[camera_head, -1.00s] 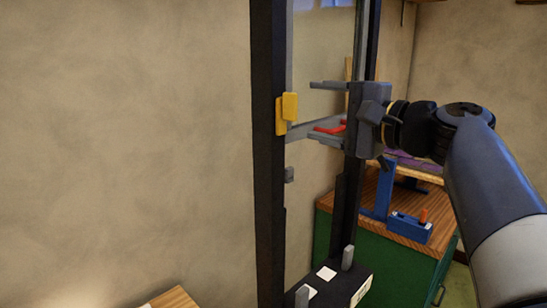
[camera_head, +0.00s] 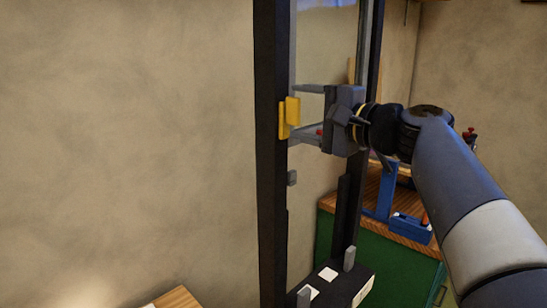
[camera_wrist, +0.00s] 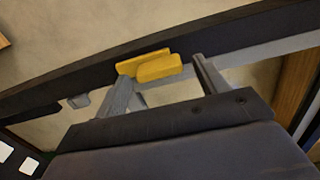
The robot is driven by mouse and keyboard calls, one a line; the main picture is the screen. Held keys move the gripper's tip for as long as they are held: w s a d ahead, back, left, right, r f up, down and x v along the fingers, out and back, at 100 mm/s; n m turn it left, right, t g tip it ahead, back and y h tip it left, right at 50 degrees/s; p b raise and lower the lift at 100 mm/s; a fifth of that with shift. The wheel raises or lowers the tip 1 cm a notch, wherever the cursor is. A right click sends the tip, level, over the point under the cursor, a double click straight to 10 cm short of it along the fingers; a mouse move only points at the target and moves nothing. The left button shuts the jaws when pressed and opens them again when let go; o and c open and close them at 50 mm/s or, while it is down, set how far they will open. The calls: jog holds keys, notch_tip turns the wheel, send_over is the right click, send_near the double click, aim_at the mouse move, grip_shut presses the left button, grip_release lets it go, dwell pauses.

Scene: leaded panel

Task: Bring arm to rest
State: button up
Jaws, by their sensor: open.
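My gripper (camera_head: 308,114) is open in the head view, its two grey fingers apart and pointing left toward the dark upright frame (camera_head: 270,200). A yellow latch block (camera_head: 289,117) sits on the frame's left post, close to the fingertips. In the wrist view, the yellow block (camera_wrist: 152,66) shows beyond and between the fingers of my gripper (camera_wrist: 160,78). Nothing is seen held between them. I cannot tell whether the left finger touches the block.
A green cabinet (camera_head: 385,265) with a wooden top stands behind at the right, carrying a blue fixture (camera_head: 408,228). The frame's dark base (camera_head: 345,285) holds white squares and grey pegs. Plain wall lies at the left.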

jog(key=b+v, duration=0.3)
jog(key=v, duration=0.8)
jog(key=w+a+n, duration=0.2)
jog(key=n, duration=0.2)
jog(key=w+a+n+p, duration=0.1)
jog(key=w+a+n, duration=0.2)
jog(key=n, duration=0.2)
jog(key=w+a+n, duration=0.3)
jog(key=n, duration=0.1)
jog(key=shift+a+r+n, duration=0.2)
jog(key=shift+r+n, duration=0.1)
jog(key=shift+s+n+p, duration=0.1)
jog(key=shift+n+p, duration=0.9)
jog(key=shift+n, duration=1.1)
